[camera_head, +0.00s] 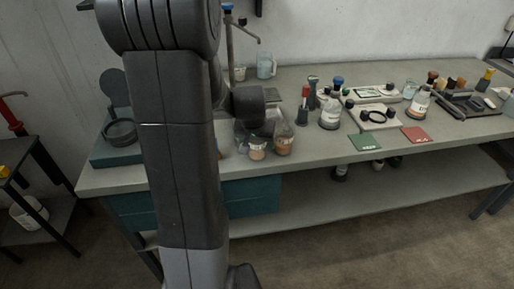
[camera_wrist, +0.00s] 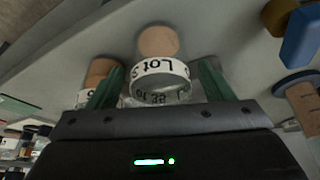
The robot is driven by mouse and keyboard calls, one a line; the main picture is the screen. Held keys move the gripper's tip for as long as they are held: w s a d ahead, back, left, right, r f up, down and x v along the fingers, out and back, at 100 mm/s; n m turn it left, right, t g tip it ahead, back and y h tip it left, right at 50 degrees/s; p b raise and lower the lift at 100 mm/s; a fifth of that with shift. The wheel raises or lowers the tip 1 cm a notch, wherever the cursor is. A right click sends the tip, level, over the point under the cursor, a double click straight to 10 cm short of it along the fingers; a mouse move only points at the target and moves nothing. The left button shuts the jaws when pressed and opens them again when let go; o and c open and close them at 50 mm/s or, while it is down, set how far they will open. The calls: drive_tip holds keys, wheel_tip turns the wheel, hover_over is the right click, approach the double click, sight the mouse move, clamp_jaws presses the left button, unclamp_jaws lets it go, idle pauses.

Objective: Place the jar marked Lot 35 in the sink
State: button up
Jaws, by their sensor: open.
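A clear jar with a tan top (camera_wrist: 160,42) and a white label stands between my fingertips in the wrist view. Its label reads "Lot 3" with the last digit partly cut off. My gripper (camera_wrist: 158,86) is open, one green finger on each side of this jar. A second jar (camera_wrist: 100,72) stands just left of it, its label mostly hidden by a finger. In the head view two jars, left (camera_head: 257,151) and right (camera_head: 283,142), stand near the bench front below my wrist. The sink is mostly hidden behind my arm; a tap (camera_head: 231,45) rises behind it.
To the right stand a larger bottle (camera_head: 330,115), a green card (camera_head: 365,142) and a red card (camera_head: 415,134). A glass beaker (camera_head: 266,66) is at the back. Bare bench (camera_head: 320,160) lies in front.

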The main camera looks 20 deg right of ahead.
drive_tip(key=shift+x, duration=1.25)
drive_tip(key=c, duration=1.2)
drive_tip(key=shift+o, duration=0.2)
drive_tip(key=shift+r, duration=0.1)
